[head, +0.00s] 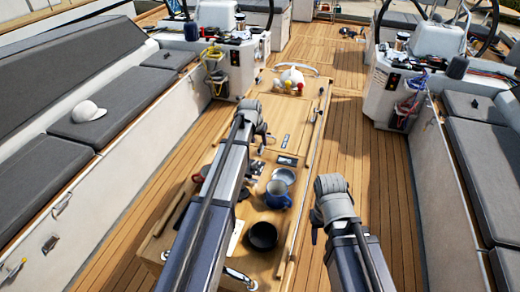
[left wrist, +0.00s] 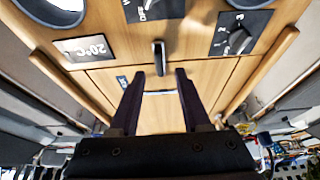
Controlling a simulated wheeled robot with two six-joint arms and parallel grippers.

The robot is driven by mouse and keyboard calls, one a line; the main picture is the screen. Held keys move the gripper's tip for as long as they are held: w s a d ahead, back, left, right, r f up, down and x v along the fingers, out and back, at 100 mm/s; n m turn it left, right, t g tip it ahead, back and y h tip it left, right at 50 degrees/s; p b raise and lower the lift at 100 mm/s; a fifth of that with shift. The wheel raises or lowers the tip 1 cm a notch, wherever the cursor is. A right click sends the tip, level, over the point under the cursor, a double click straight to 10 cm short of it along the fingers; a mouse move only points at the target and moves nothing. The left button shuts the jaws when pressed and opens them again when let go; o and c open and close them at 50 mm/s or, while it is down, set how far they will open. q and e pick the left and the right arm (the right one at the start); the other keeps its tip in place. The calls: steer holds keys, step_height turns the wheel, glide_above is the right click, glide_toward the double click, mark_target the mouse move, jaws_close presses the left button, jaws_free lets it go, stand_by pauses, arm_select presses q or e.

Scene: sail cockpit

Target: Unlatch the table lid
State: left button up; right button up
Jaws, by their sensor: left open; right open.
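The wooden table (head: 305,112) stands in the middle of the cockpit in the head view. In the left wrist view its wooden lid panel (left wrist: 205,82) fills the middle, with a dark upright latch (left wrist: 159,57) at its edge. A pale strip (left wrist: 158,92) lies below the latch. My left gripper (left wrist: 158,73) is open, with its fingertips on either side of the latch's line; I cannot tell whether they touch anything. In the head view my left arm hides part of the table. My right gripper (head: 314,236) is open and empty beside the table's right edge, partly hidden by its wrist.
A blue mug (head: 278,194), a dark bowl (head: 262,236), a grey bowl (head: 285,176) and a red mug (head: 201,174) stand on the table. Benches flank both sides; the right-hand deck (head: 385,185) is clear.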

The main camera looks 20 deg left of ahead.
mark_target(260, 146)
arm_select(q)
steer(key=b+x, duration=0.4)
steer(key=x, duration=0.1)
steer(key=shift+w+f, duration=0.1)
steer(key=shift+f, duration=0.15)
steer(key=shift+r, duration=0.1)
steer(key=shift+c, duration=0.3)
jaws_close()
